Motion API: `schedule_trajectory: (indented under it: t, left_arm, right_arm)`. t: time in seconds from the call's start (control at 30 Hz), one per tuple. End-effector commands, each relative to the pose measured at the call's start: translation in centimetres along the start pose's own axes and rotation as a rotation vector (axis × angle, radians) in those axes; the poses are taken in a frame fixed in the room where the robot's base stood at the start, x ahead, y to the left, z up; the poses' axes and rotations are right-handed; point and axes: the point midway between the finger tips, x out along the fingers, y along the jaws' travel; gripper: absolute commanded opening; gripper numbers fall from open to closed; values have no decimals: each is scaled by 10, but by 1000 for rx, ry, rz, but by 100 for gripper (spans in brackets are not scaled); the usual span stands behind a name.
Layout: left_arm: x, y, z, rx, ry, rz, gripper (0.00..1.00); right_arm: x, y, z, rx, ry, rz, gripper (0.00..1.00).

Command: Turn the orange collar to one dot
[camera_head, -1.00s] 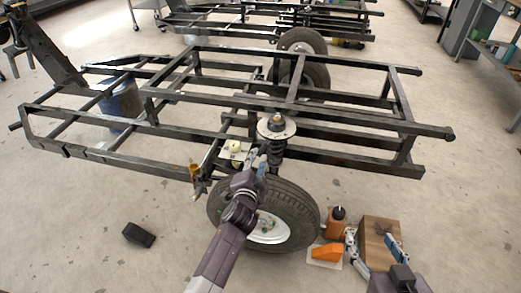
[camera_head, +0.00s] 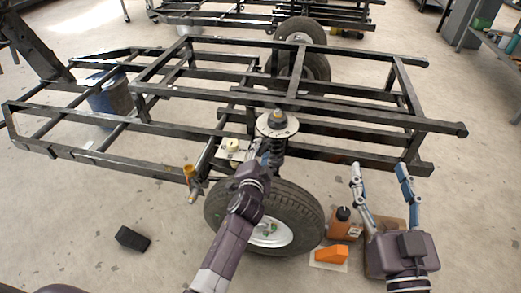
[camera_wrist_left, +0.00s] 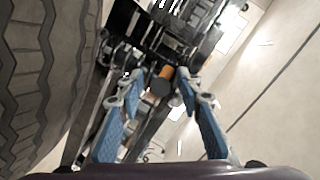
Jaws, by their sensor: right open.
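An orange band (camera_wrist_left: 166,72) on a dark cylinder shows in the left wrist view, between the fingertips of my left gripper (camera_wrist_left: 160,82). Those fingers stand apart, one at each side, with a visible gap to the cylinder. In the head view my left gripper (camera_head: 264,158) reaches in beside the spring strut (camera_head: 276,146), above the wheel; its fingertips and the band are hard to make out there. A pale round plate (camera_head: 277,125) sits on top of the strut. No dot marks are readable. My right gripper (camera_head: 382,180) is open and empty, fingers pointing up the picture.
The black frame (camera_head: 330,150) and tyre (camera_head: 298,208) closely surround the left gripper. A black block (camera_head: 132,238) lies on open floor at left.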

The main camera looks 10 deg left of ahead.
Motion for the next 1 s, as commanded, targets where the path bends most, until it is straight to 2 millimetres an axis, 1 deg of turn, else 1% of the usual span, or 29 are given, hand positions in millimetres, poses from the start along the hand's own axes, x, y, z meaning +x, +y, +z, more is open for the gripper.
schedule_trajectory:
  t: [0.23,0.27,0.53,0.57,1.0]
  left_arm:
    - [0,0,0,0,0,0,33]
    - [0,0,0,0,0,0,31]
    - [0,0,0,0,-1,0,1]
    - [0,0,0,0,-1,0,0]
    - [0,0,0,1,2,3,0]
  right_arm:
    - [0,0,-1,0,4,0,57]
    - [0,0,-1,0,3,0,57]
    - [0,0,-1,0,2,0,57]
    - [0,0,-1,0,2,0,57]
    - [0,0,1,0,-9,0,57]
